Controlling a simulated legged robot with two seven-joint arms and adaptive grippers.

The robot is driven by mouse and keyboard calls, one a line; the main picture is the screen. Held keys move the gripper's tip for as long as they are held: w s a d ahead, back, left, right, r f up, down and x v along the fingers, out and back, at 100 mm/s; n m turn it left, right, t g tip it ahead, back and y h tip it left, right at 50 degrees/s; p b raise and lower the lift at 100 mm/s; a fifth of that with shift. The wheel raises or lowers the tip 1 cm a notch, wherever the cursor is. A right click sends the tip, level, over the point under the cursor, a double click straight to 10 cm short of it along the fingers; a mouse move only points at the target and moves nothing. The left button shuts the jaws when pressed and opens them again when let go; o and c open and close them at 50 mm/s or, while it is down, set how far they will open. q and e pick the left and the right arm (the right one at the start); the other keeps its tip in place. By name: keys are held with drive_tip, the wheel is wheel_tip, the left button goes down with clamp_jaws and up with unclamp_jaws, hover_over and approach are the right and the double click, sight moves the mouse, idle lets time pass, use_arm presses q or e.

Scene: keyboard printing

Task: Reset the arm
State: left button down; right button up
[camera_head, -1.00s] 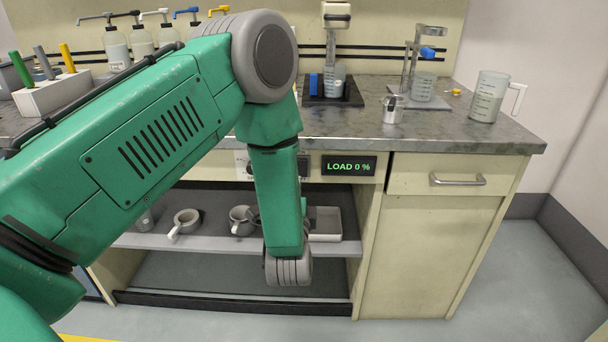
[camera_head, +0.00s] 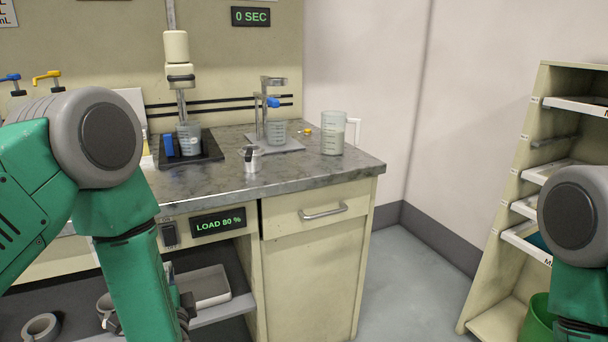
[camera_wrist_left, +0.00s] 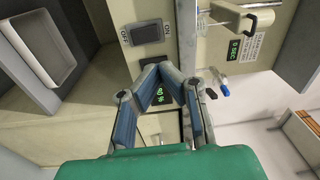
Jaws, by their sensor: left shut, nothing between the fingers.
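My left arm comes in from the left in the head view, bent downward in front of the bench. My left gripper (camera_head: 186,308) shows partly at its lower end, beside the open shelf. In the left wrist view my left gripper (camera_wrist_left: 168,74) is shut and empty, its blue-padded fingers converging. A dark rocker switch (camera_wrist_left: 146,33) marked ON and OFF lies beyond the fingers; it also shows on the bench front in the head view (camera_head: 169,235). The load display (camera_head: 218,224) reads LOAD 80 %. My right arm shows at the right edge; its gripper is out of view.
A grey tray (camera_head: 207,286) sits on the shelf below. A shelf rack (camera_head: 500,240) stands right; floor between is clear.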

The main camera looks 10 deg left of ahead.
use_arm(q)
drive_tip(key=s+d+f+n+g+h, duration=0.35)
drive_tip(key=s+f, duration=0.25)
drive_tip(key=f, duration=0.2)
drive_tip(key=s+d+f+n+g+h, duration=0.2)
drive_tip(key=s+f+g+h, duration=0.2)
drive_tip(key=s+f, duration=0.3)
drive_tip(key=s+f+n+g+h, duration=0.1)
drive_tip(key=s+f+n+g, duration=0.1)
drive_tip(key=s, duration=0.7)
drive_tip(key=s+f+n+g+p, duration=0.1)
drive_tip(key=s+f+n+g, duration=0.2)
drive_tip(key=s+g, duration=0.3)
drive_tip(key=s+f, duration=0.1)
drive_tip(key=s, duration=0.2)
drive_tip(key=shift+d+f+h, duration=0.15)
drive_tip(key=shift+f+h, duration=0.2)
use_arm(e)
drive_tip(key=shift+d+r, duration=0.25)
drive_tip(key=shift+r, duration=0.2)
use_arm(q)
drive_tip(key=shift+d, duration=0.1)
use_arm(e)
drive_tip(key=shift+d, duration=0.1)
use_arm(q)
drive_tip(key=shift+d+r, duration=0.1)
drive_tip(key=shift+d, duration=0.2)
use_arm(e)
drive_tip(key=shift+d+f, duration=0.1)
drive_tip(key=shift+d, duration=0.15)
